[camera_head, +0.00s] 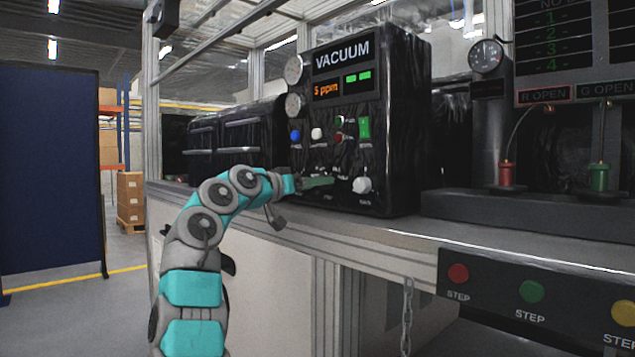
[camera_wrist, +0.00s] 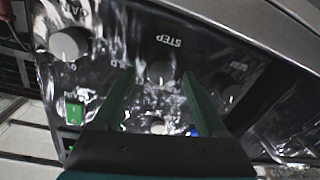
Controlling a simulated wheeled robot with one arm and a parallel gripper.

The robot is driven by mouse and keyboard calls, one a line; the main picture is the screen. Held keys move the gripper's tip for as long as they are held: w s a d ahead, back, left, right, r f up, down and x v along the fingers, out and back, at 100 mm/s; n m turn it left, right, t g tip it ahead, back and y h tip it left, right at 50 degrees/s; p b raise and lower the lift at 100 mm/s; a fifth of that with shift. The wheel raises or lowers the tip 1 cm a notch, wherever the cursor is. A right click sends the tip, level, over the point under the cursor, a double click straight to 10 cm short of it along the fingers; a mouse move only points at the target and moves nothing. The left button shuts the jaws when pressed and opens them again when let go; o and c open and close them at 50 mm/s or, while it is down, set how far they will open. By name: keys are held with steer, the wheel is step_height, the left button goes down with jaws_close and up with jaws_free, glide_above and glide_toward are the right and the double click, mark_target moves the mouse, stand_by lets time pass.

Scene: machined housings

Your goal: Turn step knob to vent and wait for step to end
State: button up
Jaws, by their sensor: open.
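The black VACUUM unit (camera_head: 400,120) stands on the bench in the head view, its display reading 5 ppm in orange beside green lights. In the wrist view its panel appears turned over. In the head view the gripper hides the step knob. Its pointer setting is not legible.
A white knob (camera_head: 361,185) sits right of my gripper; a green switch (camera_head: 365,128) is above it. A blue button (camera_head: 295,136) and a white one (camera_head: 316,133) are at the upper left. Red (camera_head: 458,274) and green (camera_head: 531,291) STEP buttons line the bench front.

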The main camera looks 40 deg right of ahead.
steer(key=shift+w+d, duration=0.1)
steer(key=shift+d, duration=0.6)
steer(key=shift+c, duration=0.3)
jaws_close()
